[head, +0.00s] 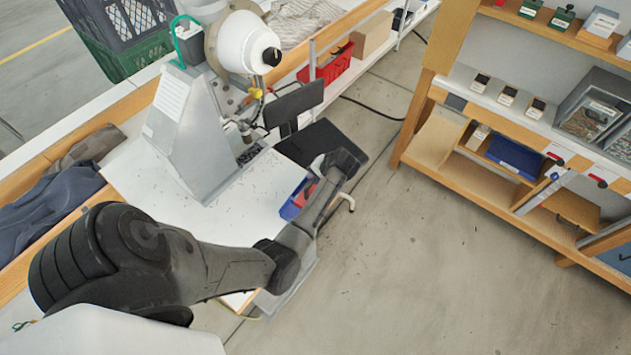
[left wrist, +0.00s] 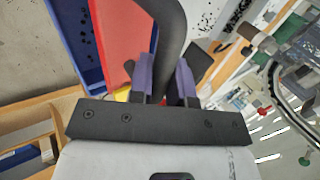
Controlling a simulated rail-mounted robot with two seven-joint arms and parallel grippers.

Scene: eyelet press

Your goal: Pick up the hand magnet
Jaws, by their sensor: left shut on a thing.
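My left gripper (head: 317,166) is partly hidden behind my wrist in the head view, above the front right corner of the press table. In the left wrist view its two purple fingers (left wrist: 165,80) are closed on a dark, curved thing. I take this to be the hand magnet (left wrist: 168,35); its full shape does not show. My right gripper is not in view.
The grey eyelet press (head: 190,130) stands on the white table (head: 150,180), with dark bits scattered around it. A black stool (head: 308,143) is close behind the gripper. Wooden shelves (head: 430,100) stand at the right. The floor between is clear.

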